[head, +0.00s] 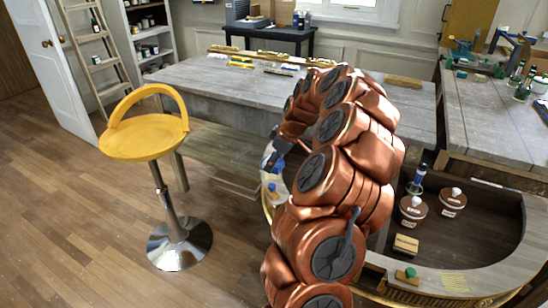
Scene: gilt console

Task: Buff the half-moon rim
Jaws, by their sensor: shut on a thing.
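The half-moon console stands at the right front in the head view, with a pale curved rim (492,278), a dark sunken top and gilt trim below. My copper-coloured arm crosses the middle and hides part of the rim. My gripper (277,147) is beyond the arm, above the rim's left part, shut on a small blue thing (268,163), mostly hidden. I cannot tell whether it touches the rim. A block with a green knob (407,275) lies on the front rim, beside a yellowish streaked patch (454,282).
Two lidded brown pots (413,211), a blue-capped bottle (417,178) and a small tan box (405,245) stand on the console's dark top. A yellow stool (145,140) stands left. A long grey table (220,82) is behind.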

